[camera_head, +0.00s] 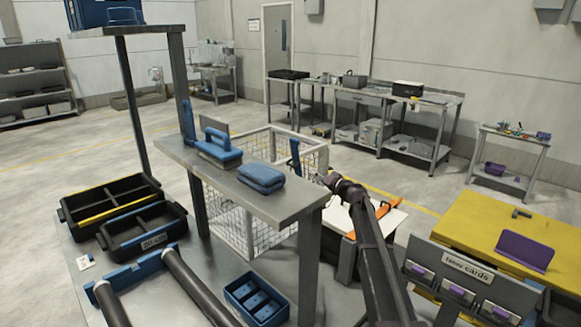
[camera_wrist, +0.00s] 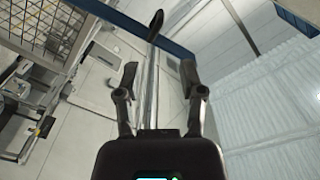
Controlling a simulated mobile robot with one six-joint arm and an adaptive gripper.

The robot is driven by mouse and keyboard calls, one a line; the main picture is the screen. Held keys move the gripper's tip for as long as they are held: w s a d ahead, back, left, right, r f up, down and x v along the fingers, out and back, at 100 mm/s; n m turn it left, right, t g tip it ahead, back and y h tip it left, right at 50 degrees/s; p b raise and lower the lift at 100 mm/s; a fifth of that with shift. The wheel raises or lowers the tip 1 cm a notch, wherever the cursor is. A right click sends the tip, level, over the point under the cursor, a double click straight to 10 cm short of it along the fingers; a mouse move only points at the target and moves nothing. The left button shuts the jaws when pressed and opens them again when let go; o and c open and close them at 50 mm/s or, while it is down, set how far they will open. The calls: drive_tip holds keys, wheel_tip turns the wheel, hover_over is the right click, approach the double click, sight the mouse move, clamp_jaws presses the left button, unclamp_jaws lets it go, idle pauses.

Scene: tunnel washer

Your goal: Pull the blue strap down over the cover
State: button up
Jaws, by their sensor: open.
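A narrow dark-blue strip (camera_head: 295,159), which looks like the strap, hangs upright at the far side of a pale wire-mesh cage (camera_head: 230,225). I cannot pick out a cover with certainty. My gripper (camera_head: 326,180) is at the end of my raised arm, by the cage's right side, apart from the strip in the picture. In the wrist view my gripper (camera_wrist: 159,78) is open, with nothing between its fingers. A dark, hook-ended rod (camera_wrist: 154,27) stands beyond the fingers, and a blue band (camera_wrist: 120,18) crosses behind it; I cannot tell whether this band is the strap.
A metal shelf (camera_head: 285,205) with blue brushes and pads stands in front of the cage. Black trays (camera_head: 110,200) and a blue bin (camera_head: 256,301) are on the lower bench. A yellow-topped table (camera_head: 525,235) is at right. The floor behind the cage is largely clear.

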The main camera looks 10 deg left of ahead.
sight(291, 165)
drive_tip(key=x, duration=1.3)
drive_tip(key=shift+w+a, duration=0.25)
drive_tip(key=shift+a, duration=0.05)
clamp_jaws()
